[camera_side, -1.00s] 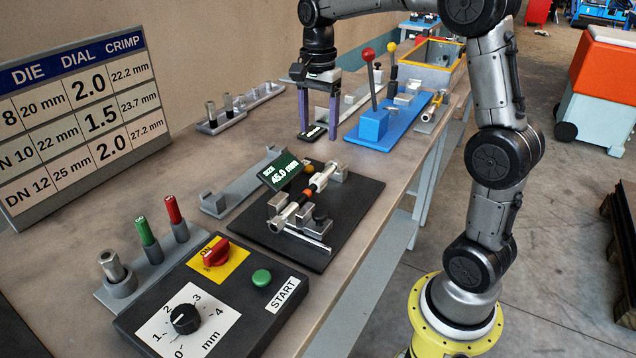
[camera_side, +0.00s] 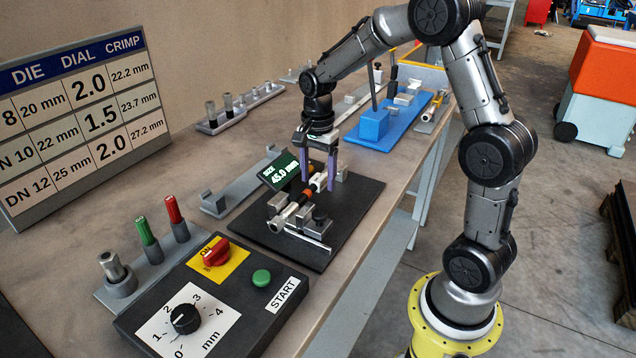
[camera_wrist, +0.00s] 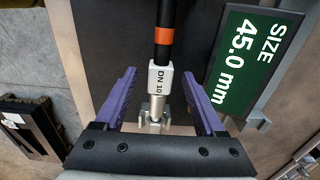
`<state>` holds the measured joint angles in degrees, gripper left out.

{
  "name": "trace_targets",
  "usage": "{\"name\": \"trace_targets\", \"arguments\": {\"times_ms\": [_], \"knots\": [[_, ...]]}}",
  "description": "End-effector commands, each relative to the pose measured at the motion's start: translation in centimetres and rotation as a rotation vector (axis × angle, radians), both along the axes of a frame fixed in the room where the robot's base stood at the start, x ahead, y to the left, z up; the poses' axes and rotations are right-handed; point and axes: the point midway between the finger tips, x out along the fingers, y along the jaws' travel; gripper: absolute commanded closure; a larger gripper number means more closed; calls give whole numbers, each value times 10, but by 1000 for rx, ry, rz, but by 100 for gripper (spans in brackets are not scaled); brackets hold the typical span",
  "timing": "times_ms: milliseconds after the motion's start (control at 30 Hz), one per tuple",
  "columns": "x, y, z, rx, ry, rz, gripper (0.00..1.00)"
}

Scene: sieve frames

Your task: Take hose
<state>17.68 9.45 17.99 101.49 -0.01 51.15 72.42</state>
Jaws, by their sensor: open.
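The hose (camera_wrist: 163,54) is black with an orange band and a white "DN 10" label. A metal fitting (camera_wrist: 157,106) is at its end. In the side view the hose (camera_side: 308,194) lies along metal supports on the black base plate (camera_side: 351,211). My gripper (camera_side: 318,184) is open and points down over the far end of the hose. In the wrist view my gripper (camera_wrist: 158,78) has one purple finger on each side of the label and fitting, with gaps on both sides. The fingers hide part of the far support in the side view.
A green size display (camera_side: 279,171) reading 45.0 mm stands close beside my gripper. The control box (camera_side: 211,297) with dial and start button is in front. A blue fixture (camera_side: 390,126) stands behind.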

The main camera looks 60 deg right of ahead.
Motion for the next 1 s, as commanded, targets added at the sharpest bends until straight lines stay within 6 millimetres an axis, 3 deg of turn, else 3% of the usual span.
{"name": "trace_targets", "arguments": {"times_ms": [267,700,1000], "knots": [[0,0,-4,0,-1,0,28],[0,0,-4,0,-1,0,100],[1,-1,-3,-1,-4,0,100]]}}
